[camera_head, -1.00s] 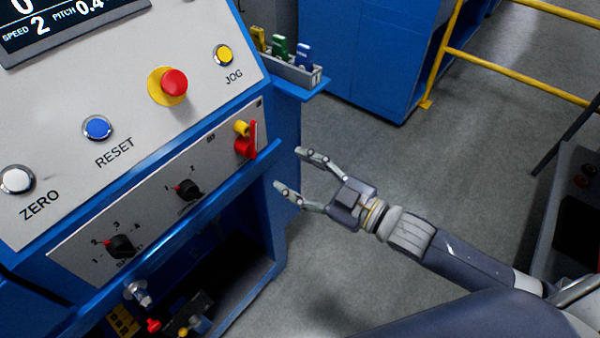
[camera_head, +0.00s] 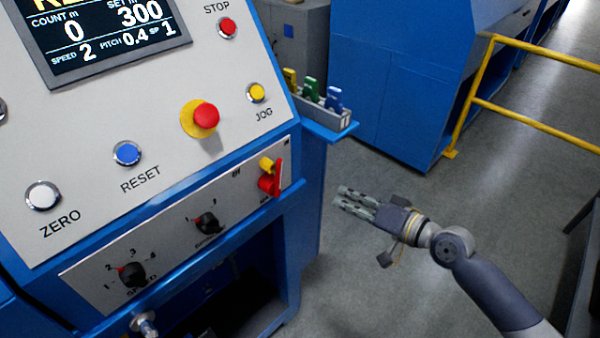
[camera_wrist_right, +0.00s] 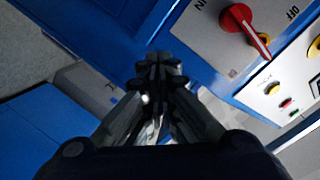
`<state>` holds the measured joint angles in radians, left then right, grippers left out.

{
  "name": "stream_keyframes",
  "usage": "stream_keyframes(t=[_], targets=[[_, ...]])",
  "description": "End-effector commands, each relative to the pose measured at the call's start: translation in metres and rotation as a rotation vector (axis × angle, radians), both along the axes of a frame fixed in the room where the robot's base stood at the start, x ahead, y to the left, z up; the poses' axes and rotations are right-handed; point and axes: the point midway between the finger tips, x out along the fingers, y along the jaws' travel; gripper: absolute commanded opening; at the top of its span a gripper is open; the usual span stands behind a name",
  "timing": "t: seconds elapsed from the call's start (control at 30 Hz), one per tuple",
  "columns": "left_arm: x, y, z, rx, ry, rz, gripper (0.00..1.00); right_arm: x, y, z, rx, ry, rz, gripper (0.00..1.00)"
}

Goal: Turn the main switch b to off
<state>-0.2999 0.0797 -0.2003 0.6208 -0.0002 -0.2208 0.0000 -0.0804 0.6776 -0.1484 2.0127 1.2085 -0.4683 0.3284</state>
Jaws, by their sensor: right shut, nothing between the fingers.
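The main switch (camera_head: 270,182) is a red rotary handle with a yellow part, at the right end of the lower grey panel. In the right wrist view the red handle (camera_wrist_right: 240,20) is at the upper right, near an "OFF" label. Its exact setting is hard to read. My right gripper (camera_head: 342,198) is shut and empty, in the air to the right of the switch and apart from it, its fingers pointing left toward the console. The shut fingers (camera_wrist_right: 155,70) also fill the middle of the right wrist view. My left gripper is not in view.
The lower panel also holds two black knobs (camera_head: 208,223) (camera_head: 132,274). Above are a red emergency button (camera_head: 206,116), a yellow JOG button (camera_head: 257,92) and a blue RESET button (camera_head: 127,153). A small holder (camera_head: 332,112) juts from the console's right side.

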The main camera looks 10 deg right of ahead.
Motion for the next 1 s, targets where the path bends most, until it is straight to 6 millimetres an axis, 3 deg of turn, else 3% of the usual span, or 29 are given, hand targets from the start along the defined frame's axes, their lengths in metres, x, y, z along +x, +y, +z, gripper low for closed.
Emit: stream_keyframes(t=[0.2,0.4,0.67,1.0], targets=[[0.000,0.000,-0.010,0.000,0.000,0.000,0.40,0.002,-0.003,0.024,0.459,0.257,0.045,0.00],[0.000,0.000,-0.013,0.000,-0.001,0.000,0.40,-0.003,-0.006,0.055,0.727,0.374,0.121,0.00],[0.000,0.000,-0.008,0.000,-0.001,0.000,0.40,0.003,0.002,0.068,0.796,0.400,0.149,0.00],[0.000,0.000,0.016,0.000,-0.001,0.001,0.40,0.047,0.054,0.073,0.794,0.397,0.148,0.00]])
